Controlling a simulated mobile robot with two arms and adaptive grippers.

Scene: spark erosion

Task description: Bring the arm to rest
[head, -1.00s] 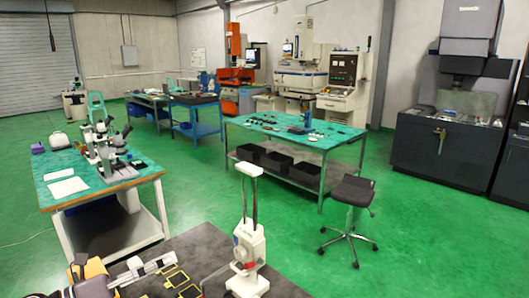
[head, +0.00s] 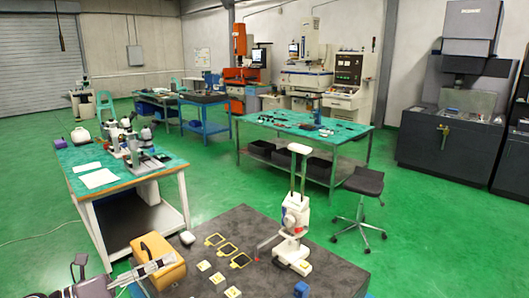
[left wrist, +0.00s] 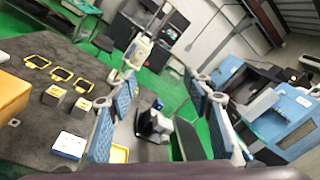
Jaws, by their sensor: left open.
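My left gripper (head: 152,266) shows at the lower left of the head view, low beside an orange box (head: 160,250). In the left wrist view my left gripper (left wrist: 158,88) has its blue-padded fingers wide apart with nothing between them. Beyond the fingers, a black and white device (left wrist: 153,122) stands on the dark tabletop. My right gripper is in neither view.
The dark table (head: 215,228) bears yellow frames (head: 228,249), small pale blocks (head: 218,278) and a white upright press (head: 295,225). Left behind it stands a bench (head: 105,180) with microscopes. A stool (head: 363,182) stands right. Green floor is open between the benches.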

